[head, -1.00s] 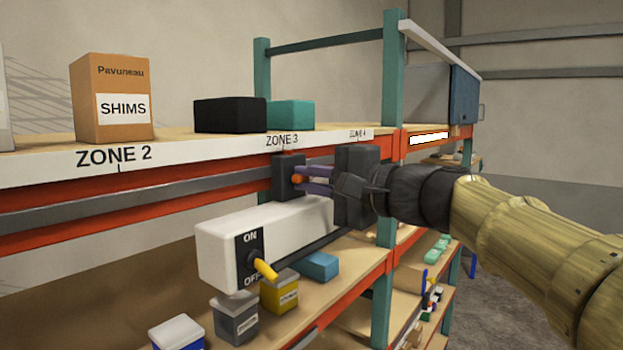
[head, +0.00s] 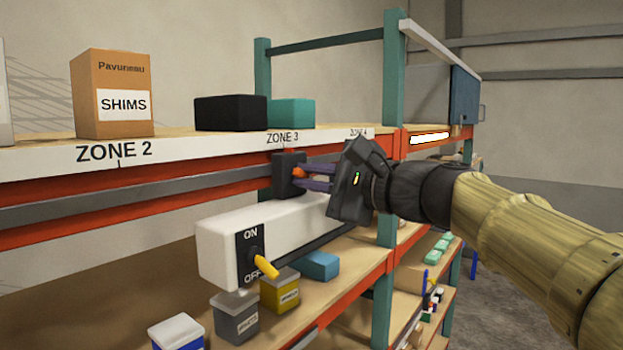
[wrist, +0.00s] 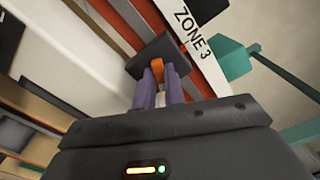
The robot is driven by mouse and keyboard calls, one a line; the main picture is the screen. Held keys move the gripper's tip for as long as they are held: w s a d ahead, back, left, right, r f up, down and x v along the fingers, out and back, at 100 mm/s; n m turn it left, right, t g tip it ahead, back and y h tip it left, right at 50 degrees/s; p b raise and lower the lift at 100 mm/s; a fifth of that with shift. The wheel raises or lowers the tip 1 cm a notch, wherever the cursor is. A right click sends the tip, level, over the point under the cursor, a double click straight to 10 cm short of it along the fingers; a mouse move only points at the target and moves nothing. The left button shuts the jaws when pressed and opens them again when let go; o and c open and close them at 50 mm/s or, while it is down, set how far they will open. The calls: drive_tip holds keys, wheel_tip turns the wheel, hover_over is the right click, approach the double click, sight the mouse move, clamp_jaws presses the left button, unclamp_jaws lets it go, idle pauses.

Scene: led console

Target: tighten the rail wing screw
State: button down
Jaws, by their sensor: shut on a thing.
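The rail wing screw is orange (head: 299,173) and sits on the front of a dark block (head: 284,175) on the grey rail under the ZONE 3 label. It also shows in the wrist view (wrist: 157,68), between the tips of two purple fingers. My gripper (head: 306,177) is shut on the wing screw, coming in from the right. In the wrist view my gripper (wrist: 158,77) lies in line with the block (wrist: 160,55), and the fingers hide part of the screw.
A white lamp housing (head: 222,245) with an ON/OFF plate and yellow lever (head: 266,266) hangs just below the rail (head: 150,198). A teal post (head: 387,90) stands behind my wrist. The SHIMS box (head: 112,95) and dark box (head: 231,113) stand on the shelf above.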

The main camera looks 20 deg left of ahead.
drive_tip(key=m, duration=0.5)
drive_tip(key=shift+m+p, duration=0.3)
drive_tip(key=shift+p, duration=0.1)
drive_tip(key=m+p, duration=0.1)
drive_tip(key=m, duration=0.3)
drive_tip(key=shift+m+p, duration=0.3)
drive_tip(key=shift+p, duration=0.05)
drive_tip(key=m+p, duration=0.3)
drive_tip(key=m, duration=0.2)
drive_tip(key=m+p, duration=0.2)
drive_tip(key=m, duration=0.3)
drive_tip(key=shift+w+f+p, duration=0.1)
drive_tip(key=shift+f+p, duration=0.05)
drive_tip(key=shift+p, duration=0.2)
drive_tip(key=shift+f, duration=0.1)
